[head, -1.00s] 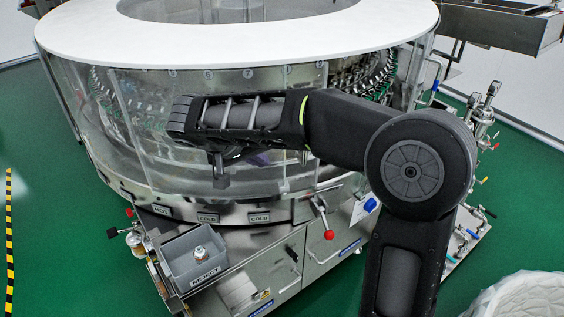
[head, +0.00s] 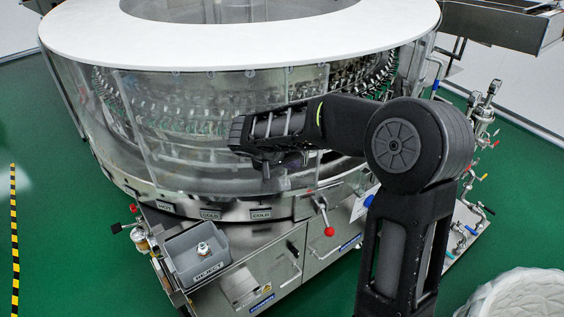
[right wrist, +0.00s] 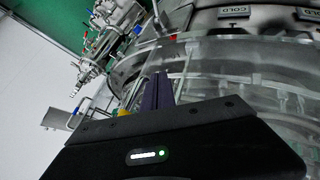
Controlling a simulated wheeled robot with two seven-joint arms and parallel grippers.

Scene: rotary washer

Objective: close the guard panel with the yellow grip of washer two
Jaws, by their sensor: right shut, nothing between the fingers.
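The washer (head: 230,212) is a large round steel machine under a white ring-shaped top. A clear guard panel (head: 190,140) covers its front, with its left and right edges visible. I cannot make out a yellow grip on it in the head view. A small yellow spot (right wrist: 124,112) shows beside my gripper body in the right wrist view, but I cannot tell what it is. My right gripper (head: 266,172) is shut and empty in front of the panel's right part, pointing left; I cannot tell whether it touches. My left gripper is out of view.
A grey reject bin (head: 196,262) sits at the front left on a steel cabinet. A red-knobbed lever (head: 328,230) sticks out at the front. Pipes and valves (head: 482,120) stand at the right.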

